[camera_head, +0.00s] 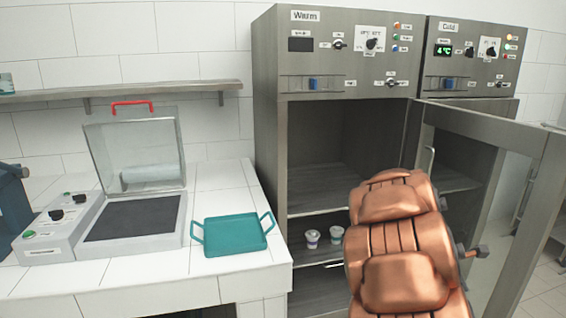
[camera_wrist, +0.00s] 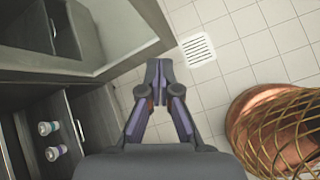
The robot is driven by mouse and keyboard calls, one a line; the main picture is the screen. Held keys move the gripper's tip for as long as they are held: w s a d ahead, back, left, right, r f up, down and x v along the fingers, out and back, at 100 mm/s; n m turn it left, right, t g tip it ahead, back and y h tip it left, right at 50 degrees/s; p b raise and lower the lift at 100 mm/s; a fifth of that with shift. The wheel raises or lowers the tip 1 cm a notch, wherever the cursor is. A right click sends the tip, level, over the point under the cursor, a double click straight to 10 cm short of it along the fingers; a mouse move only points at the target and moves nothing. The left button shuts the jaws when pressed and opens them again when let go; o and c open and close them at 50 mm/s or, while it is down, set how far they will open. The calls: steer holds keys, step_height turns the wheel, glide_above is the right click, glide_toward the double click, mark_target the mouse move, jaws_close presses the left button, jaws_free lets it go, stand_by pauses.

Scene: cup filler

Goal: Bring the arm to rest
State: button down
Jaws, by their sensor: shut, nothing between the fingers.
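My gripper (camera_wrist: 158,72) shows in the wrist view with its fingertips together and nothing between them. It hangs over the tiled floor, in front of the open cabinet and apart from the shelves. In the head view my copper arm stands in front of the cabinets at the right and covers part of the shelves and the door. I cannot make out the fingertips in that view.
The Warm cabinet (camera_head: 265,140) is open, with two small cups (camera_head: 312,238) (camera_head: 336,234) on a shelf. A glass door (camera_head: 545,185) stands swung out at the right, near my arm. A teal tray (camera_head: 235,240) and a lidded machine (camera_head: 180,225) sit on the white counter.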

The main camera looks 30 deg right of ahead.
steer(key=a+r+m+y+p, duration=0.1)
steer(key=a+r+m+y, duration=0.2)
steer(key=a, duration=1)
steer(key=a+r+m+y+p, duration=0.15)
steer(key=a+r+m, duration=0.3)
steer(key=a, duration=0.85)
steer(key=s+a+m+y+p, duration=0.1)
steer(key=s+a, duration=0.4)
steer(key=a, duration=0.6)
steer(key=s+a+m+y+p, duration=0.1)
steer(key=s+a, duration=0.4)
steer(key=a, duration=0.6)
steer(key=shift+s+a+r+m+y, duration=0.3)
steer(key=shift+a+r+m+y, duration=0.15)
steer(key=shift+m+y, duration=0.4)
steer(key=shift+d, duration=0.1)
